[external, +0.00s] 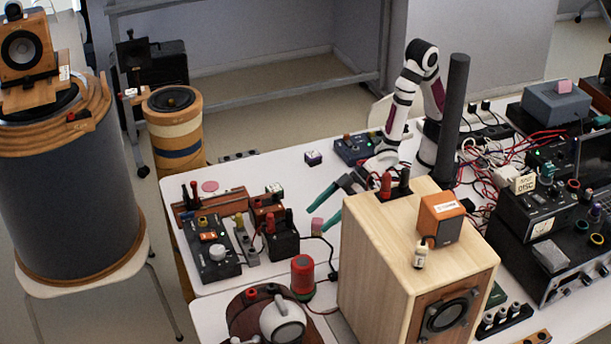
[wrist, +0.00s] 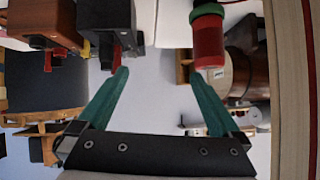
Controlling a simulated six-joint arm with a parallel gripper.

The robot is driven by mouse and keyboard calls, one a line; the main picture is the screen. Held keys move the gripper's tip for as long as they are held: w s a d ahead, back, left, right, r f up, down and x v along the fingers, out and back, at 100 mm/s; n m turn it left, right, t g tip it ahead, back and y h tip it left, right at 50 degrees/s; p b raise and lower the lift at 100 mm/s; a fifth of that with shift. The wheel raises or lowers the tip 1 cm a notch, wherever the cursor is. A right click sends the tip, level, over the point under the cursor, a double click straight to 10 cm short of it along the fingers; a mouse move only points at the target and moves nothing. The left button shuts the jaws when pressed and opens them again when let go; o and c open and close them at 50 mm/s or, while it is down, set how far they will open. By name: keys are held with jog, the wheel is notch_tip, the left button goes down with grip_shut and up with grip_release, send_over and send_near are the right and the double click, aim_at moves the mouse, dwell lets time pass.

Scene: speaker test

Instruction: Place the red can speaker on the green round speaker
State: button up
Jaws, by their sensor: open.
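The red can speaker (external: 302,273) stands upright near the front edge of the white table, left of the big wooden speaker box. Directly under it shows the green round speaker (external: 304,296), mostly hidden; the two seem to touch. In the wrist view the red can (wrist: 208,42) appears with the green piece (wrist: 208,10) at its upper end, just beyond the right fingertip. My gripper (external: 312,221) has green fingers spread apart, behind the can in the external view. In the wrist view my gripper (wrist: 160,72) is open, with nothing between its fingers.
The wooden speaker box (external: 385,250) stands close on the right, with an orange speaker (external: 441,217) on top. Black boxes with terminals (external: 282,240) and a control box (external: 212,250) stand to the left. A brown round unit with a white dome (external: 282,322) is in front.

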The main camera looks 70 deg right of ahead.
jog(key=w+d+r+m+g+h, duration=0.1)
jog(key=d+m+h, duration=0.15)
jog(key=d, duration=0.55)
jog(key=d+r+m+g+h, duration=0.1)
jog(key=d+m+g+h, duration=0.15)
jog(key=d, duration=0.55)
jog(key=w+d+r+m+h, duration=0.1)
jog(key=d+r+m, duration=0.1)
jog(key=d+m, duration=0.35)
jog(key=s+d+r+m+g+h, duration=0.1)
jog(key=s+d+r+m+g, duration=0.2)
jog(key=s+d, duration=0.7)
jog(key=shift+s+m+g, duration=0.35)
jog(key=shift+s+g, duration=0.1)
jog(key=shift+s, duration=0.25)
